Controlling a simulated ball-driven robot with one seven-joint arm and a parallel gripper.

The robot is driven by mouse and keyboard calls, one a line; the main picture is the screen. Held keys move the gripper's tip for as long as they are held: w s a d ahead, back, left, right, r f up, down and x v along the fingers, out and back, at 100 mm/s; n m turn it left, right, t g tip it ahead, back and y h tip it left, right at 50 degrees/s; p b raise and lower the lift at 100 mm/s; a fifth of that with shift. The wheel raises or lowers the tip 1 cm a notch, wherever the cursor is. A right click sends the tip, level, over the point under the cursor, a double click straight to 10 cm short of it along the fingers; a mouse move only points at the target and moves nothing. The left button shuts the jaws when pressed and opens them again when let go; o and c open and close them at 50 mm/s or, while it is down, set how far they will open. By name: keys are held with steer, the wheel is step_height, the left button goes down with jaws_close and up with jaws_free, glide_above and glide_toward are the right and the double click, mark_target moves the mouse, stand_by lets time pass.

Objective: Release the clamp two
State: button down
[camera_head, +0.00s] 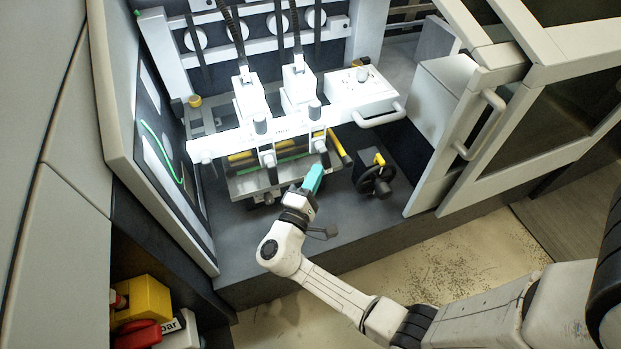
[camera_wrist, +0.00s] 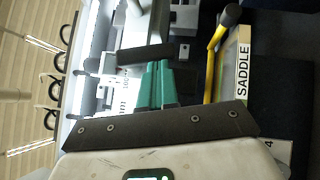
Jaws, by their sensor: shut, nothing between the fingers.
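My gripper (camera_head: 314,178) has teal fingers, closed together with nothing between them. It is in front of the stitching machine, just below the right-hand dark clamp handle (camera_head: 323,156). A second dark clamp handle (camera_head: 271,170) hangs to its left on the same white crossbar (camera_head: 290,134). I cannot tell from a label which one is clamp two. In the wrist view the teal fingertips (camera_wrist: 155,82) point at a dark handle (camera_wrist: 146,54) lying across just beyond them. I cannot tell whether they touch it.
A yellow lever (camera_head: 340,146) stands right of the handles and also shows in the wrist view (camera_wrist: 213,62), near a "SADDLE" label (camera_wrist: 243,72). A black handwheel (camera_head: 376,181) is to the right. An open white door (camera_head: 440,125) bounds the right, a panel (camera_head: 165,150) the left.

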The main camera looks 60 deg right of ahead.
steer(key=d+n+t+b, duration=0.1)
steer(key=b, duration=0.1)
steer(key=s+d+n+h+b, duration=0.1)
steer(key=n+b, duration=0.1)
steer(key=b, duration=0.1)
steer(key=s+d+n+t+h+b, duration=0.1)
steer(key=b, duration=0.1)
steer(key=shift+s+d+f+n+t+b, duration=0.2)
steer(key=shift+d+f+n+t+b, duration=0.1)
steer(key=shift+d, duration=0.05)
steer(key=shift+w, duration=0.1)
stand_by(1.2)
steer(key=w+f+b+v, duration=0.2)
steer(key=b+v, duration=0.2)
steer(key=v, duration=0.9)
steer(key=shift+d, duration=0.2)
steer(key=shift+w+f, duration=0.1)
steer(key=shift+w, duration=0.05)
